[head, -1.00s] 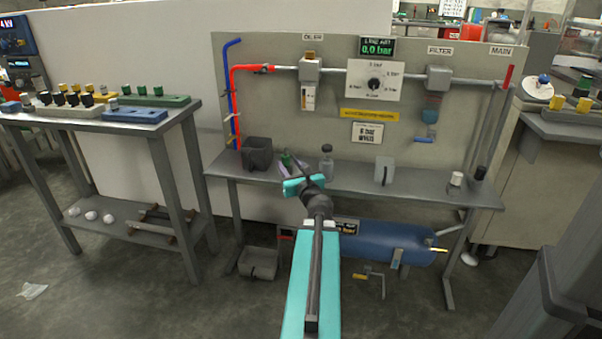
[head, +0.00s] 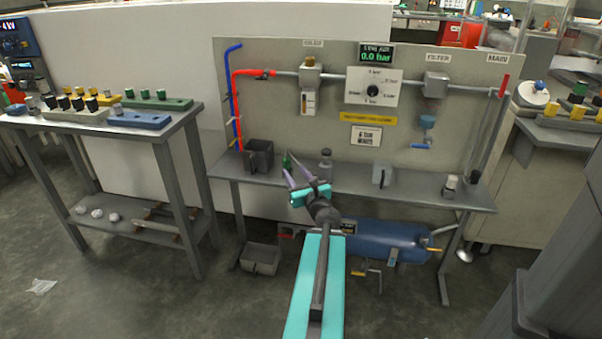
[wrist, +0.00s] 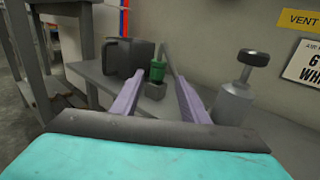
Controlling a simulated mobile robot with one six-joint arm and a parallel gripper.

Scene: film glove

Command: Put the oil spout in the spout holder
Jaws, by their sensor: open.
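A small green piece (wrist: 157,70) stands upright at a small dark block (wrist: 155,91) on the grey bench. A slim grey rod (wrist: 171,60) leans beside it. The green piece and rod look like the oil spout and the block like its holder, but I cannot tell how they join. The green piece also shows in the head view (head: 286,160). My gripper (head: 299,174) is open and empty, its purple fingers pointing at the green piece. In the wrist view my gripper (wrist: 161,80) has the green piece between its fingers' lines, slightly beyond the tips.
The panel (head: 340,135) rises behind the bench (head: 420,197). A blue tank (head: 385,240) is below.

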